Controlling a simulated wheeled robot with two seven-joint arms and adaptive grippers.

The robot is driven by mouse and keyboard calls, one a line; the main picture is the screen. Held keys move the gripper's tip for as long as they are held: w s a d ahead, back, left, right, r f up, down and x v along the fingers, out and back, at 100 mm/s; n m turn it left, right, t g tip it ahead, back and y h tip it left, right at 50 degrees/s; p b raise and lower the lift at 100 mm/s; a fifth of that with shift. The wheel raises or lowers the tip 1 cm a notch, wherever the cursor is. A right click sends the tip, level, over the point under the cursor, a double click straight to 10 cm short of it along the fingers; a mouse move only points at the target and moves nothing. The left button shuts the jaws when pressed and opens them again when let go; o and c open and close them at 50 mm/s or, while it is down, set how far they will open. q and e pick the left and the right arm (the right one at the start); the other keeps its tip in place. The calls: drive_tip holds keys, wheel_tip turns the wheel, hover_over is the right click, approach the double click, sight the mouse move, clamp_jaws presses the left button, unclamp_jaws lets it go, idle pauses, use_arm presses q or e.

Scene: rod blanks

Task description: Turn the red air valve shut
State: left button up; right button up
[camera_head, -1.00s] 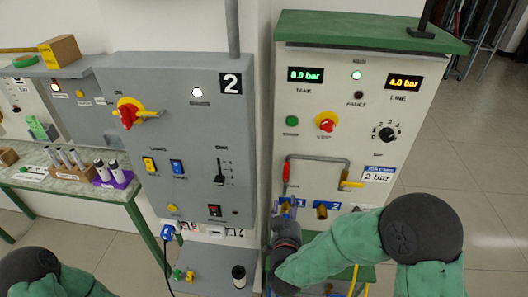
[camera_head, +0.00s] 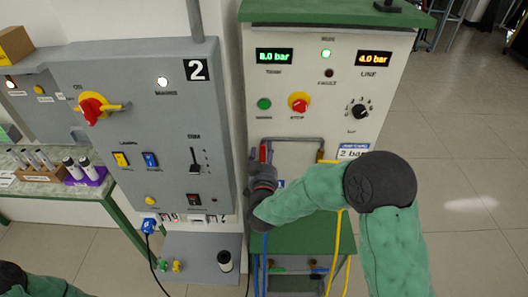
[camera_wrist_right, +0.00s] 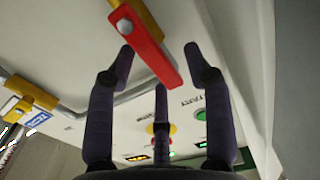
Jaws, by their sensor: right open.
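The red valve handle (camera_head: 263,152) is at the left end of the grey pipe on the right cabinet's front. It points roughly downward in the head view. In the right wrist view the red handle (camera_wrist_right: 150,48) reaches between my fingers, with a brass-coloured valve body (camera_wrist_right: 147,14) at its far end. My right gripper (camera_head: 262,172) is just below the handle in the head view. In the wrist view the right gripper (camera_wrist_right: 157,60) is open, its fingers spread on both sides of the handle. I cannot tell whether any finger touches it. My left gripper is out of view.
A red knob (camera_head: 299,103) is above. Blue and yellow hoses hang below. A grey panel (camera_head: 150,130) stands close on the left.

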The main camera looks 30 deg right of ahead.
drive_tip(key=shift+w+d, duration=0.35)
drive_tip(key=shift+w, duration=0.15)
clamp_jaws()
